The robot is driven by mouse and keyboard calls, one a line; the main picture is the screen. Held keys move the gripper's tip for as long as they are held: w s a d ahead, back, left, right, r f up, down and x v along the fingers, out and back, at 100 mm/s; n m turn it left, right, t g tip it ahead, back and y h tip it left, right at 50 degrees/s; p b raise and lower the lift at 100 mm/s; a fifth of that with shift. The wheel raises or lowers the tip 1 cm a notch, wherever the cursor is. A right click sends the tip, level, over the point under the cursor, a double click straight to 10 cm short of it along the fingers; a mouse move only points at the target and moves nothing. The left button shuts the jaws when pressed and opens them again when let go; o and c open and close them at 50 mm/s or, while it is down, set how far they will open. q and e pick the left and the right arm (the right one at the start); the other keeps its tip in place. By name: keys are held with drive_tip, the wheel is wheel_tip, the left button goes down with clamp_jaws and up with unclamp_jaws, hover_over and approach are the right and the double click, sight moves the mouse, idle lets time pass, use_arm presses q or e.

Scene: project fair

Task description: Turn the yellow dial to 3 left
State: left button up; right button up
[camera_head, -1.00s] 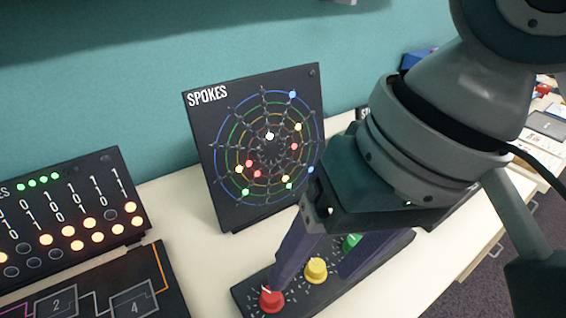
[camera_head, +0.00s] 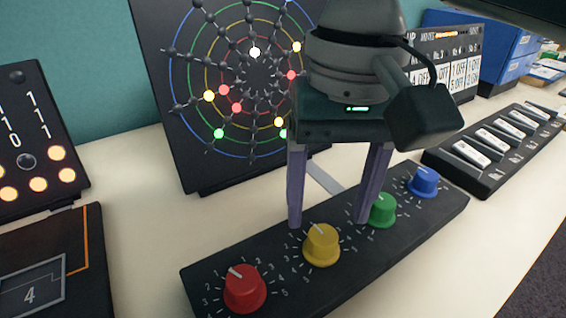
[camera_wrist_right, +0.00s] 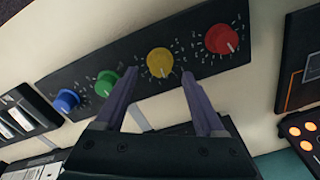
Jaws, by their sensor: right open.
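The yellow dial (camera_head: 322,245) sits on a black dial panel (camera_head: 215,276) between the red dial (camera_head: 245,288) and the green dial (camera_head: 382,211); a blue dial (camera_head: 424,182) is at the far end. Its white pointer line points up and slightly left in the head view. My right gripper (camera_head: 328,222) is open, pointing down, its two purple fingers just behind the yellow dial in the head view. In the right wrist view, the yellow dial (camera_wrist_right: 160,62) lies ahead of the open fingers, apart from them. My left gripper is not in view.
A black SPOKES board (camera_head: 180,120) with coloured lights stands behind the panel. A black switch panel (camera_head: 490,150) is to the right, blue boxes (camera_head: 500,50) behind it. Lit boards (camera_head: 40,150) stand at left. Bare table lies in front.

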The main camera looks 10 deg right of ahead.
sight(324, 235)
wheel_tip(324, 235, down, 4)
drive_tip(key=shift+f+b, duration=0.1)
drive_tip(key=shift+b, duration=0.3)
clamp_jaws()
idle(0.4)
